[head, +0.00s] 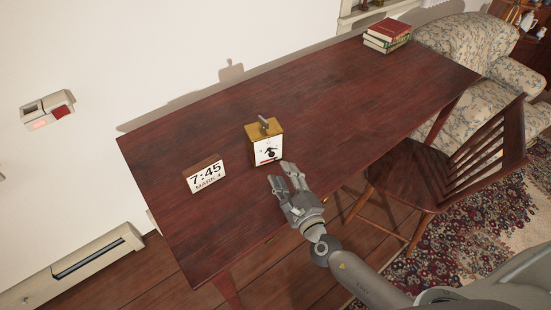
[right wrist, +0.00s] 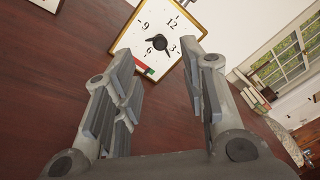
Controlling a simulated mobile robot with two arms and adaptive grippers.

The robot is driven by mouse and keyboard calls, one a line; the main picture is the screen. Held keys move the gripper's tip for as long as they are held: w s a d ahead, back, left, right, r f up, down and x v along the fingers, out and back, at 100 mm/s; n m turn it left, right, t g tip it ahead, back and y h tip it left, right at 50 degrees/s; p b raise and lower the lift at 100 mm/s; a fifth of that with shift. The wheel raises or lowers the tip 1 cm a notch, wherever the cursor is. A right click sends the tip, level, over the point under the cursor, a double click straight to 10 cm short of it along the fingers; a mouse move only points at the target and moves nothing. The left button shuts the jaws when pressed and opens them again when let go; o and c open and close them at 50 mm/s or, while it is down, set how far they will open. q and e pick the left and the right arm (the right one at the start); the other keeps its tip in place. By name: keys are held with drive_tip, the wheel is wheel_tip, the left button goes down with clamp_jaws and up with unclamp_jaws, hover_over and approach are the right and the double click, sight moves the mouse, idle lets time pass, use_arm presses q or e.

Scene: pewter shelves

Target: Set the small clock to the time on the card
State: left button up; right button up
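The small clock (head: 267,151) stands upright on the dark red wooden table. It has a wood-coloured case, a white face with black hands and a knob on top. Its face (right wrist: 160,38) shows tilted in the right wrist view, with 12, 3, 6 and 9 readable; the exact hand positions are hard to tell. The card (head: 205,177) stands to the left of the clock and reads 7:45, with smaller print below. My right gripper (head: 281,174) is open and empty, just in front of the clock and apart from it. My left gripper is not in view.
The table (head: 340,100) is mostly clear behind and right of the clock. Several stacked books (head: 387,35) lie at its far end. A wooden chair (head: 420,180) stands at its right side, near a floral armchair (head: 470,45). The wall runs behind the table.

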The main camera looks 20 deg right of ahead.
sight(273, 156)
drive_tip(key=w, duration=0.6)
drive_tip(key=shift+w+a, duration=0.2)
drive_tip(key=shift+a, duration=0.1)
drive_tip(key=shift+c, duration=0.5)
clamp_jaws()
